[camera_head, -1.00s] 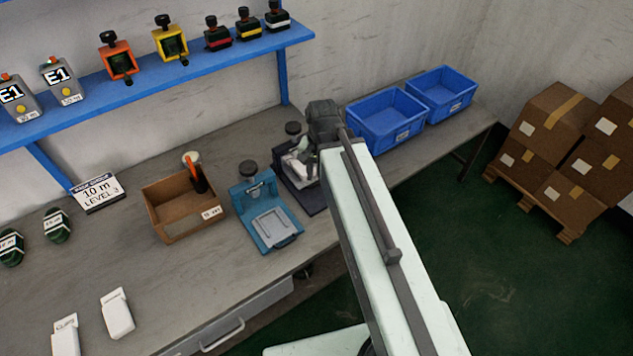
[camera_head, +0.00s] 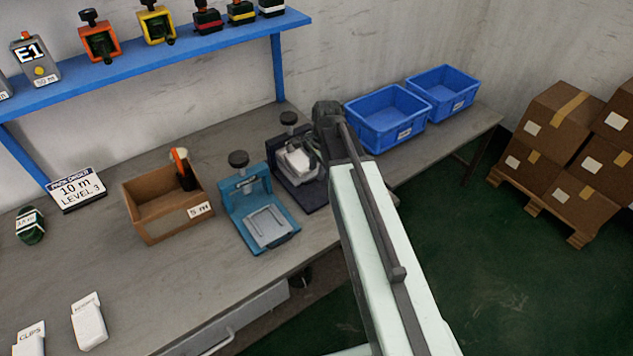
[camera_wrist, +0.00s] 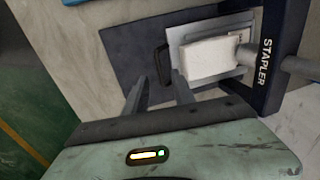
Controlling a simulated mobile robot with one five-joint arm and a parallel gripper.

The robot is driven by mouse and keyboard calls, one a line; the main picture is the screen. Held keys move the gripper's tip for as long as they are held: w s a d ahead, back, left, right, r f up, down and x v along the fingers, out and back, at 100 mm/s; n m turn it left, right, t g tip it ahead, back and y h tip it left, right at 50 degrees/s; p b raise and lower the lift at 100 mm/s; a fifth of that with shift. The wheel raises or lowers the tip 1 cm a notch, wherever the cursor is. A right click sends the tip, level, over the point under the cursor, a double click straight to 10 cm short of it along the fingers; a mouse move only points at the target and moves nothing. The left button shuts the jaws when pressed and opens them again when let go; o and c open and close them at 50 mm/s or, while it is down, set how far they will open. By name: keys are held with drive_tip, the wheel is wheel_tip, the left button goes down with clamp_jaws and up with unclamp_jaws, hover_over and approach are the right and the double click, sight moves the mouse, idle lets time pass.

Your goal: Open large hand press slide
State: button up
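The dark navy press (camera_head: 309,193) stands on the bench in the head view, with a white block (camera_head: 297,159) on its slide. I cannot tell for certain that it is the large hand press. In the wrist view its frame (camera_wrist: 268,60), marked STAPLER, stands at the right. The white block (camera_wrist: 208,58) lies on a light grey slide plate (camera_wrist: 205,28) with a black handle (camera_wrist: 161,62) at its left edge. My gripper (camera_wrist: 159,82) is open, its two fingertips apart near the handle's lower end. Contact cannot be told. My arm hides the press's right side in the head view.
Two blue bins (camera_head: 387,118) (camera_head: 442,93) stand at right on the bench. The green floor before the bench is clear.

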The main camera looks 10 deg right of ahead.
sight(315, 179)
drive_tip(key=f, duration=0.1)
drive_tip(key=f+b, duration=0.2)
drive_tip(key=shift+w+a+f, duration=0.15)
drive_tip(key=shift+w+f, duration=0.15)
drive_tip(key=shift+f, duration=0.05)
drive_tip(key=shift+r, duration=0.1)
clamp_jaws()
idle(0.9)
